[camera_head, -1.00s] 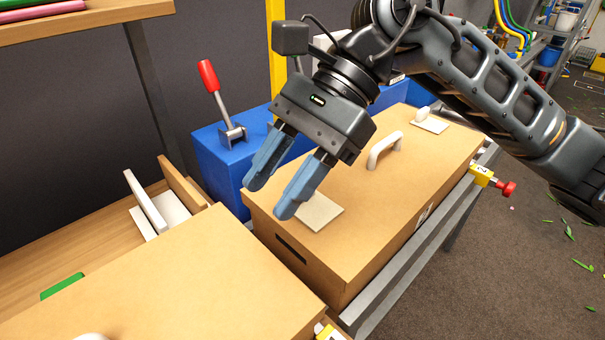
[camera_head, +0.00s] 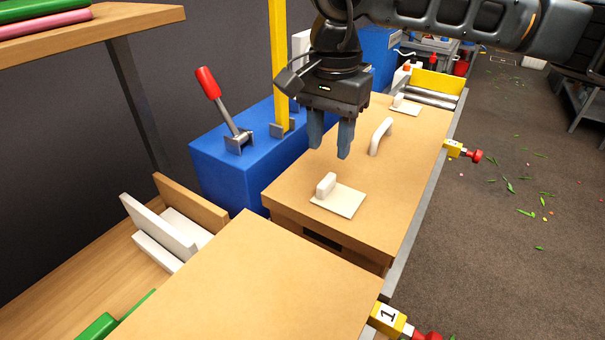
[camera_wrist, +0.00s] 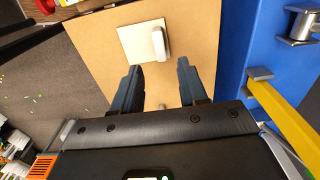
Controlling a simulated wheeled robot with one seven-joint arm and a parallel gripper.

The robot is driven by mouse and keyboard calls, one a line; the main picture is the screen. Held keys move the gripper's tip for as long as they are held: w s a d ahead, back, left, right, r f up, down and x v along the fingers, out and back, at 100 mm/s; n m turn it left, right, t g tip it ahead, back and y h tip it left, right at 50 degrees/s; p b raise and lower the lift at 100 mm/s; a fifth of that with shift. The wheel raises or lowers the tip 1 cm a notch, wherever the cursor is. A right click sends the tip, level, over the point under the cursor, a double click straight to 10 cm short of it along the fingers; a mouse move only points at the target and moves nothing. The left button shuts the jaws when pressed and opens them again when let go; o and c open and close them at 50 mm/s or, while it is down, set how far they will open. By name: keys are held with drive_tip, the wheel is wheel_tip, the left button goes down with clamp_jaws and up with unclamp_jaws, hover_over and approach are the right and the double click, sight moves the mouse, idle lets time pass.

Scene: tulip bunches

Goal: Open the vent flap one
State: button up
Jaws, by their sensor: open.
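A cream square flap plate (camera_head: 347,203) with a white upright knob (camera_head: 326,186) lies flat on the near end of the tan box lid (camera_head: 300,182). The plate (camera_wrist: 134,42) and knob (camera_wrist: 157,42) also show in the wrist view, just beyond the fingertips. My gripper (camera_head: 330,145) points down above the lid, behind the knob in the head view, and is apart from it. In the wrist view my gripper (camera_wrist: 159,73) is open and empty. A second plate with a knob (camera_head: 403,105) sits at the lid's far end. I see no number on either flap.
A white arched handle (camera_head: 380,136) stands on the lid. A blue block (camera_head: 225,165) with a red-tipped lever (camera_head: 208,84) and a yellow post (camera_head: 279,60) stand to the left.

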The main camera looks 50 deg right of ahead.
sight(327, 180)
wheel_tip(327, 180, down, 7)
drive_tip(key=shift+f+p, duration=0.2)
drive_tip(key=shift+p, duration=0.55)
drive_tip(key=shift+c, duration=0.2)
clamp_jaws()
